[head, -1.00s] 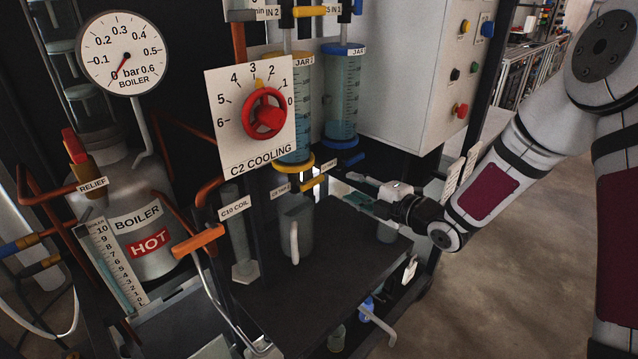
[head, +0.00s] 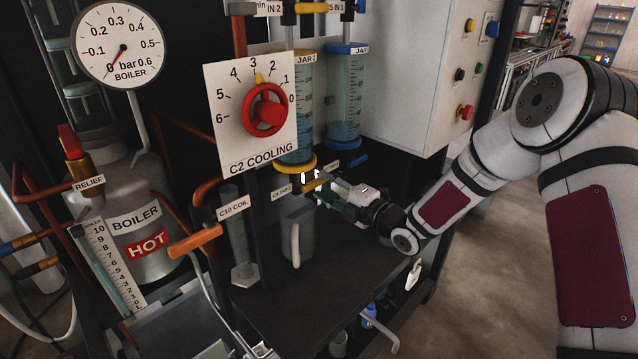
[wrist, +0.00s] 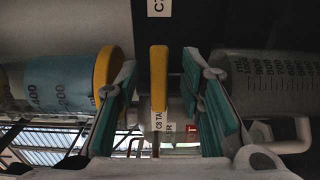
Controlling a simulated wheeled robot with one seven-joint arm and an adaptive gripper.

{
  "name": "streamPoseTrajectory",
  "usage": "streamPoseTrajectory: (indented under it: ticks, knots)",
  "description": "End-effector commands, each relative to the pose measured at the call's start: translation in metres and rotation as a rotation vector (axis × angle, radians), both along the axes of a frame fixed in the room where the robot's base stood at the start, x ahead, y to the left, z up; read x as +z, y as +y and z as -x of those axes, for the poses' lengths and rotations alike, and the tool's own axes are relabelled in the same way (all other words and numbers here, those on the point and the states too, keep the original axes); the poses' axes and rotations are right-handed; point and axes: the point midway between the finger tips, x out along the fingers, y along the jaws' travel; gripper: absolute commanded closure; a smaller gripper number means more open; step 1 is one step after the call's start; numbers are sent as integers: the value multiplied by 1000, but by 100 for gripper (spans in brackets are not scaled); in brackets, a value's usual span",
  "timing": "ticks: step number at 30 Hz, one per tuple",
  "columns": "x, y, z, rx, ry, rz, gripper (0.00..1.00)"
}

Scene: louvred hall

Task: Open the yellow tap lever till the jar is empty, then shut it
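The yellow tap lever (head: 315,185) sits below the jar, beside a small tap label, partly hidden by my gripper in the head view. In the wrist view the lever (wrist: 159,78) stands upright between my fingers. My gripper (wrist: 162,108) is open, with one teal pad on each side of the lever and gaps on both sides. In the head view my gripper (head: 315,188) reaches in from the right. The yellow-collared jar (head: 299,115) holds blue liquid; its lower end (wrist: 62,85) shows blue in the wrist view.
A clear jug (head: 297,238) stands on the dark bench (head: 320,285) below the tap. A blue-collared jar (head: 345,100) and blue lever (head: 357,160) are close to the right. The red cooling knob (head: 266,112) and its panel stand in front, to the left.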

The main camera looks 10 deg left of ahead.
Motion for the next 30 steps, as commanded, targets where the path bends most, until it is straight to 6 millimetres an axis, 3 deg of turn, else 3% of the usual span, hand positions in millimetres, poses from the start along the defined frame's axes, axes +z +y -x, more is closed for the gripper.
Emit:
streamPoseTrajectory:
  ticks: [2, 25, 30]
  knots:
    - [0, 8, -5, 2, -2, -1, 65]
    - [1, 21, -15, 1, -1, -1, 65]
    - [1, 21, -16, 1, -1, -1, 100]
